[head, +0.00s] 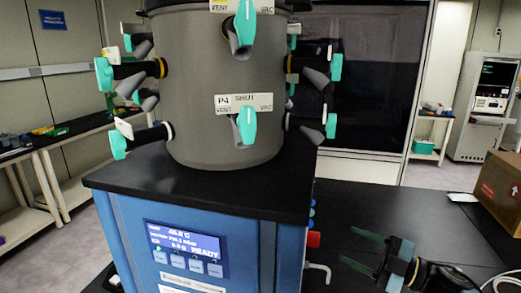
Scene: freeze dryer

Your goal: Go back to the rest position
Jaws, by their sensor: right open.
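My right gripper (349,246) is at the lower right of the head view, over the black bench top. Its two green fingers point left and stand apart, with nothing between them. It is to the right of the freeze dryer (190,215) and appears apart from it. The freeze dryer has a blue body, a lit display (184,243) reading READY, and a grey drum (222,95) on its black top. Teal valve handles stick out around the drum; the front one (246,126) is below a P4 label reading SHUT. My left gripper is not in view.
A red part (314,239) and a pale bent spout are on the dryer's right side. Side benches (75,130) line the left wall.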

